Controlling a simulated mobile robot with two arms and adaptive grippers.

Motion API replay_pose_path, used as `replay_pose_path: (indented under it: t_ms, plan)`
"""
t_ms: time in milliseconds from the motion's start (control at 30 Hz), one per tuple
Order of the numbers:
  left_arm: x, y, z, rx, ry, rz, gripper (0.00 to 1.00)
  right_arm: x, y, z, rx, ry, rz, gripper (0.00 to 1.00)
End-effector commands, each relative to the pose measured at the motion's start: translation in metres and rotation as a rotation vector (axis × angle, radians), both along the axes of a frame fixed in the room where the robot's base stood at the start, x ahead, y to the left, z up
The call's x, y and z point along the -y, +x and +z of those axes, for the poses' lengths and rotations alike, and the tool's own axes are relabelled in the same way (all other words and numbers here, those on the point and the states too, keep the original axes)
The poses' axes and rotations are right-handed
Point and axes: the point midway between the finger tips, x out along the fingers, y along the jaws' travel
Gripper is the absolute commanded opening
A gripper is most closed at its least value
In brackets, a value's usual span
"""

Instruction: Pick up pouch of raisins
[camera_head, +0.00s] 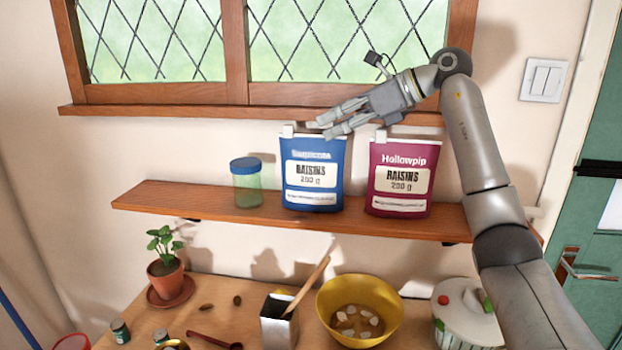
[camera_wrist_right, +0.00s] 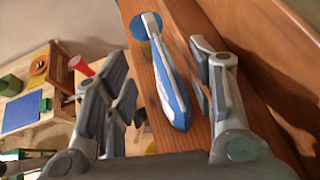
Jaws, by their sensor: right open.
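Two pouches of raisins stand upright on the wooden shelf (camera_head: 150,196). The blue pouch (camera_head: 314,190) is left of the magenta Hollowpip pouch (camera_head: 399,196). Each has a pale clip at its top edge. My right gripper (camera_head: 320,129) reaches in from the right, open, at the top edge of the blue pouch. In the right wrist view the blue pouch (camera_wrist_right: 177,100) shows edge-on between the spread fingers (camera_wrist_right: 160,65). I cannot tell whether a finger touches it. My left gripper is not in view.
A blue-lidded jar (camera_head: 246,183) stands left of the blue pouch. The window sill (camera_head: 180,110) runs close above the pouches. Below are a potted plant (camera_head: 165,270), a metal holder with a wooden utensil (camera_head: 280,320), a yellow bowl (camera_head: 340,300) and a white lidded pot (camera_head: 465,320).

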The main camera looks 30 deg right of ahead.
Motion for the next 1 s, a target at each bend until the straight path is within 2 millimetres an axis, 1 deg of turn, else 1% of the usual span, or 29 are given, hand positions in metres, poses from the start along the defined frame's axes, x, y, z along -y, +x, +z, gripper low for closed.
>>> replay_pose_path:
  t_ms: [33,233,433,600,867,1000]
  plan:
    - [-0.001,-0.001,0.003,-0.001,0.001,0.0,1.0,-0.004,0.004,-0.002,0.0,0.001,0.002,0.5]
    - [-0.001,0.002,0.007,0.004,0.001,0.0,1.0,-0.011,0.012,-0.01,-0.001,0.001,0.0,0.5]
    - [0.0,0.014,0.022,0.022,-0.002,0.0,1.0,-0.025,0.024,-0.027,-0.003,0.002,0.001,0.5]
    - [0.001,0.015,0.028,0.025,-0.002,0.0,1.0,-0.036,0.037,-0.036,0.0,0.002,0.001,0.5]
    - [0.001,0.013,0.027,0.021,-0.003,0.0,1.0,-0.037,0.038,-0.039,0.0,0.001,0.0,0.5]
    - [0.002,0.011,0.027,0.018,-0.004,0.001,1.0,-0.037,0.038,-0.039,0.0,0.001,0.0,0.33]
